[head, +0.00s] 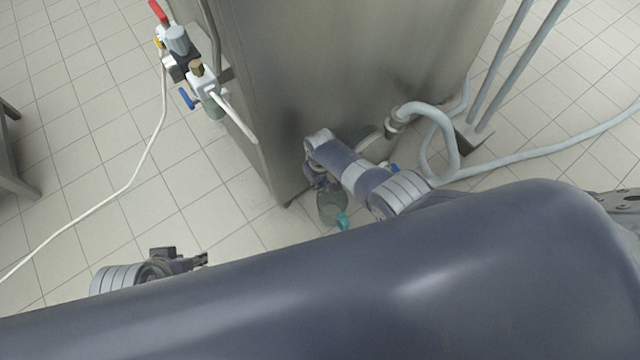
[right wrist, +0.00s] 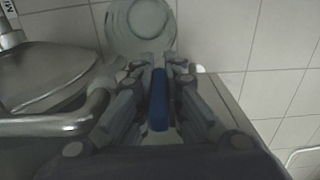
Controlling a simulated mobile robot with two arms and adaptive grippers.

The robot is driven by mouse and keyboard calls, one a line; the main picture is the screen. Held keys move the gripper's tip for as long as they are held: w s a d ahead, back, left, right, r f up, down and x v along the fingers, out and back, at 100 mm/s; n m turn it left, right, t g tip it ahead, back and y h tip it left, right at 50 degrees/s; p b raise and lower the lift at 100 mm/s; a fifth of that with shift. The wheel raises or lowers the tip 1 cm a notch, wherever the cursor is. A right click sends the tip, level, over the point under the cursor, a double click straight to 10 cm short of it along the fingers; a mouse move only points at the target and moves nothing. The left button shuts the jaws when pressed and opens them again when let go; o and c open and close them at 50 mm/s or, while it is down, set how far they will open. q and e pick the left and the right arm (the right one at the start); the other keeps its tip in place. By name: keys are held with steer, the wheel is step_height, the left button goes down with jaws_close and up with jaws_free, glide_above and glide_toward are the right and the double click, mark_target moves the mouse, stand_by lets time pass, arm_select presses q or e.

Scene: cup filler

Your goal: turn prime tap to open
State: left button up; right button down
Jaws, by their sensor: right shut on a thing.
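The prime tap's blue handle (right wrist: 160,100) stands upright in the picture in the right wrist view. My right gripper (right wrist: 160,75) is shut on it, with a finger on each side. In the head view my right gripper (head: 318,180) is low beside the steel cabinet, mostly behind my own arm, and the held handle cannot be made out there. My left gripper (head: 198,260) is at lower left, above the floor and away from the cabinet. Its fingers are too small to tell open or shut.
A clear jug (head: 328,205) with a teal handle is below my right gripper. The steel cabinet (head: 330,70) carries a valve group (head: 190,65) with red and blue levers at its left. A grey hose (head: 445,135) curls at right.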

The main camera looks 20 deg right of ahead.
steer(key=shift+w, duration=0.1)
stand_by(0.5)
steer(key=c, duration=1.7)
jaws_free()
steer(key=shift+r, duration=0.1)
steer(key=shift+r, duration=5.85)
